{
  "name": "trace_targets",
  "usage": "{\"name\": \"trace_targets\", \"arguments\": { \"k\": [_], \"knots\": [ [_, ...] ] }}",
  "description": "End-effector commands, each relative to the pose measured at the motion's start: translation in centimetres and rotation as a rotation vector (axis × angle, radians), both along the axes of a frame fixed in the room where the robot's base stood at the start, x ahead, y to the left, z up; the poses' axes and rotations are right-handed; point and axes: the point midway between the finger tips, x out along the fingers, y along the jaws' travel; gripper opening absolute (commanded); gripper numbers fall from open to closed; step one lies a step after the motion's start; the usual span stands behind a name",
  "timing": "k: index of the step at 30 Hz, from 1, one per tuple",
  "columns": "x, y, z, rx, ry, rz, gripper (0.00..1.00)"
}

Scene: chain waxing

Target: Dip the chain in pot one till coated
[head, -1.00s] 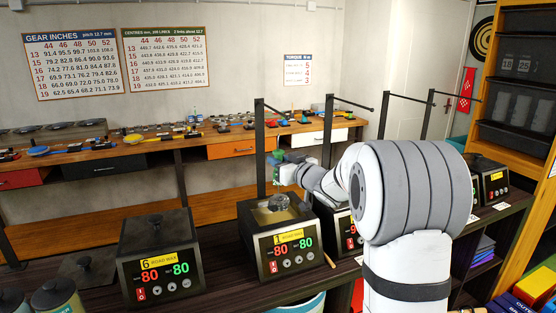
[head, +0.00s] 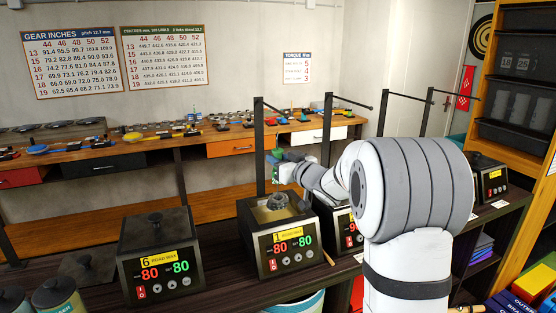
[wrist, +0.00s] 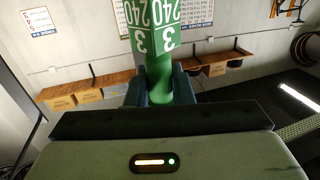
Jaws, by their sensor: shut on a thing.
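Pot one (head: 290,262) is a dark box with a yellow "1 ROAD WAX" label and 80 and 80 on its display. Its top is open. The grey coiled chain (head: 277,203) is in the pot's opening, its upper part still visible; how much is under the wax I cannot tell. My gripper (head: 284,161) is above the back right of the pot. In the wrist view my gripper (wrist: 158,88) is shut on a green handle (wrist: 159,78) with a "240 3" tag (wrist: 152,38). The link between handle and chain is hard to make out.
Pot six (head: 160,262), lidded, stands to the left, with a loose dark lid (head: 82,270) beyond it. Another pot (head: 346,236) is partly hidden behind my arm. A dark post (head: 259,150) with a hanging arm rises behind pot one. A far bench (head: 150,147) holds small parts.

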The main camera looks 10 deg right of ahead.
Motion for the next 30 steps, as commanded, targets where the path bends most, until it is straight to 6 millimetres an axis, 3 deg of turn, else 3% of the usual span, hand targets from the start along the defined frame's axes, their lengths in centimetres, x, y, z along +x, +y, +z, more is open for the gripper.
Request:
{"name": "trace_targets", "arguments": {
  "k": [30],
  "knots": [
    [0.0, 0.1, -6.6, 0.001, -0.002, 0.002, 0.00]
  ]
}}
